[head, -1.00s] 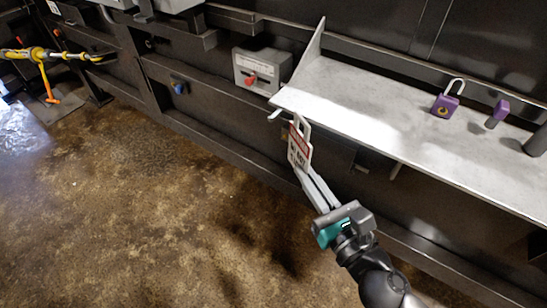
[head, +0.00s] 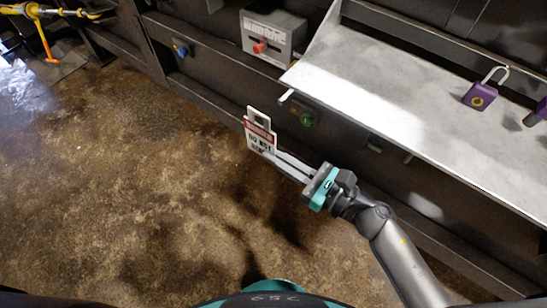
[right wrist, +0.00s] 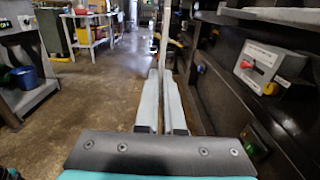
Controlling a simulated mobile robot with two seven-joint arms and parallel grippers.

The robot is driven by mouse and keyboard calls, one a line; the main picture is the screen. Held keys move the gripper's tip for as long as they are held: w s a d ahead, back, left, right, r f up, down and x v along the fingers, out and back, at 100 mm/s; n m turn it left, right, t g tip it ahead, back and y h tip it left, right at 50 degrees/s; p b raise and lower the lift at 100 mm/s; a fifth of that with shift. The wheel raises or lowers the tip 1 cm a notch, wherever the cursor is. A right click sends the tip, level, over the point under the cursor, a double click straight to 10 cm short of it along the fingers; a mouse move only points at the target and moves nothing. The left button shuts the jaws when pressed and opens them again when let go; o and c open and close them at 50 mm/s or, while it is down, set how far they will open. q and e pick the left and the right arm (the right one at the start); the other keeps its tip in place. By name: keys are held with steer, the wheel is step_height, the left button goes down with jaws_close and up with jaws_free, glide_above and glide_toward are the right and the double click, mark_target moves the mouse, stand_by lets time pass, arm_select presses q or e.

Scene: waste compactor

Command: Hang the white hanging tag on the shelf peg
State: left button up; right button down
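The white hanging tag (head: 259,132), with a red band, dark lettering and a slot at its top, is held over the floor in the head view. My right gripper (head: 270,154) is shut on its lower edge. In the right wrist view the tag (right wrist: 165,42) shows edge-on between the fingers (right wrist: 162,85). The shelf peg (head: 286,96) is a short pale stub at the shelf's front left corner. The tag appears left of and below the peg, apart from it. A second pale stub (head: 408,158) shows under the shelf edge. My left gripper is out of view.
The metal shelf (head: 400,100) carries a purple padlock (head: 480,96). A grey box with a red knob (head: 262,47) is on the wall left of the shelf. A green knob (head: 307,118) is below the shelf.

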steer(key=w+d+f+b, duration=0.1)
steer(key=w+d+b, duration=0.1)
steer(key=w+d, duration=0.2)
steer(key=shift+w+d+f+b, duration=0.15)
steer(key=shift+w+d+b, duration=0.2)
steer(key=shift+w, duration=0.8)
steer(key=shift+a, duration=0.1)
stand_by(0.4)
steer(key=c, duration=1)
jaws_free()
steer(key=shift+o, duration=0.2)
steer(key=b+v, duration=0.1)
steer(key=v, duration=1.4)
